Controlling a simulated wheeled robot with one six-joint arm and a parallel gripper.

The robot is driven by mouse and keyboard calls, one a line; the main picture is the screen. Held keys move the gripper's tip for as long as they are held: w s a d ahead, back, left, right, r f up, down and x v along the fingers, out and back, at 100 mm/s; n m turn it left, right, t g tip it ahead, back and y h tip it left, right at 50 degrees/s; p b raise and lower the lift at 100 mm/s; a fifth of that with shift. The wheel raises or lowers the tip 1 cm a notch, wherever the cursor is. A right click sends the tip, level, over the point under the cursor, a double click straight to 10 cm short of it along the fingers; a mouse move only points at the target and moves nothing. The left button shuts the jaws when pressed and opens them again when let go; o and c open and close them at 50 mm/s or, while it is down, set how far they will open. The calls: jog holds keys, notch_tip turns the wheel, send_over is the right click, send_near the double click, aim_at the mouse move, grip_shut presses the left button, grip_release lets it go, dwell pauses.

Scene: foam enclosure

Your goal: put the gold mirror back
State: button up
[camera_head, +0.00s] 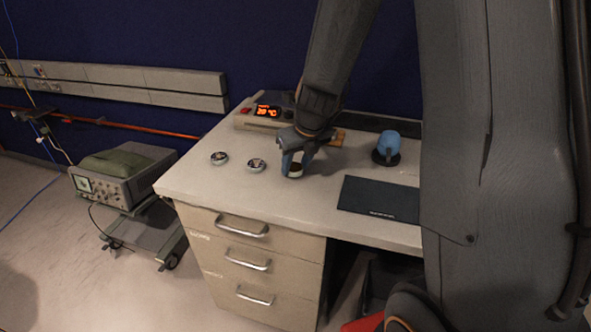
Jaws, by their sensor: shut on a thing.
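My gripper (297,168) points down over the desk top, near its middle. Its blue fingers are shut on a small round piece (295,171) with a pale side and a dark brownish top. The piece is at or just above the desk surface; I cannot tell if it touches. I cannot make out whether it is the gold mirror. Two similar small round pieces, one on the far left (219,158) and one nearer the gripper (256,165), lie flat on the desk. A wooden, tan-coloured object (338,137) shows partly behind my gripper.
A device with a red display (268,111) stands at the desk's back. A blue cylinder on a dark base (388,144) and a dark flat mat (379,198) are on the right. The desk's front left (200,183) is bare. An oscilloscope cart (124,190) stands left.

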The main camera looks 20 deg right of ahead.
jog(key=shift+f, duration=0.6)
jog(key=o, duration=1.1)
